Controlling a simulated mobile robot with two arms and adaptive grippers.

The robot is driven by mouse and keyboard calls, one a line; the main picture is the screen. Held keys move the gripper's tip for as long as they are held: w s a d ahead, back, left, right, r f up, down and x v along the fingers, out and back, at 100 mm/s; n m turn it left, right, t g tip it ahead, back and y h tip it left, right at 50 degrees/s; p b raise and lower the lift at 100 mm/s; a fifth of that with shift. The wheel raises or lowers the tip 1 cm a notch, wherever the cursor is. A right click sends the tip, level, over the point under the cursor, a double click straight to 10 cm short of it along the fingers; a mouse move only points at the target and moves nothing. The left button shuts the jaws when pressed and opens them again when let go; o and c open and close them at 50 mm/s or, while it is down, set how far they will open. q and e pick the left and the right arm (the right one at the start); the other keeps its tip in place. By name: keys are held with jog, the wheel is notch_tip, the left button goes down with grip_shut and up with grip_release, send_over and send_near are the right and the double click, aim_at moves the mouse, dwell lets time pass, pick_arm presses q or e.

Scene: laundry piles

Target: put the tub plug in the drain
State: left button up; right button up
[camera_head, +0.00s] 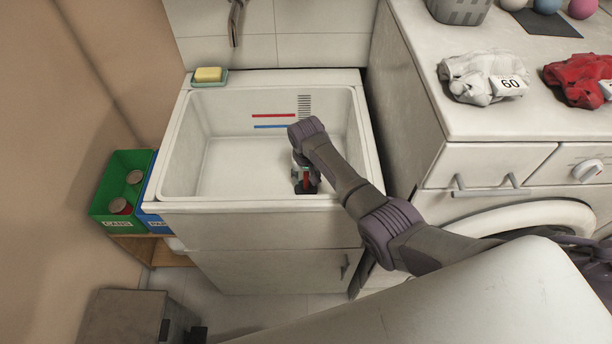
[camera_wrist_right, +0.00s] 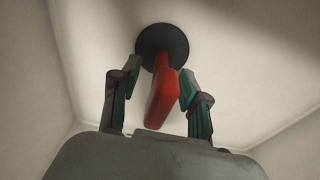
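The tub plug is a black disc with a red upright handle. In the right wrist view its disc (camera_wrist_right: 176,38) lies against the pale tub floor, with the red handle (camera_wrist_right: 160,98) pointing back between my fingers. My right gripper (camera_wrist_right: 159,76) is open, one finger on each side of the handle; the right finger is close to it, and a gap shows on the left. In the head view my right gripper (camera_head: 303,174) reaches down into the white tub (camera_head: 172,170) near its front wall, around the red handle (camera_head: 306,181). I cannot make out the drain. My left gripper is out of view.
Red and blue lines (camera_head: 287,115) and a slotted grille mark the tub's back wall. A soap dish with yellow soap (camera_head: 208,74) sits on the back left corner. A green bin (camera_head: 121,186) stands left; a washer top with laundry (camera_head: 484,77) is right.

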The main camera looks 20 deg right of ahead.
jog(key=shift+r, duration=0.15)
jog(key=r, duration=0.4)
jog(key=s+r, duration=0.1)
jog(key=r, duration=0.6)
jog(key=shift+s+a+r, duration=0.2)
jog(key=shift+r, duration=0.15)
